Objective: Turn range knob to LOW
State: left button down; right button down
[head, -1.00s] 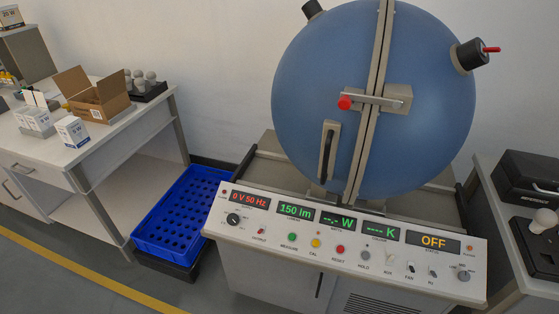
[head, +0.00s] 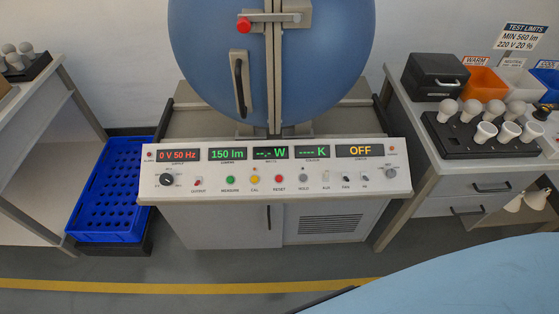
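The control panel (head: 275,179) of the sphere tester faces me in the head view, its whole front in sight. A black round knob (head: 166,179) sits at its left end under the red "0 V 50 Hz" display. A grey round knob (head: 391,173) sits at its right end, near the "OFF" display. The small lettering around both knobs is too fine to read, so I cannot tell which is the range knob or where either points. Neither of my grippers shows in the view, and nothing touches the panel.
The blue sphere (head: 270,60) stands behind the panel. At right, a bench holds a bulb rack (head: 480,140) and bins. A light blue curved surface (head: 470,280) fills the lower right. The floor in front is clear.

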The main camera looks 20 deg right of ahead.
aim_at(390, 174)
jog(key=z, duration=1.4)
jog(key=i, duration=0.5)
jog(key=u, duration=0.1)
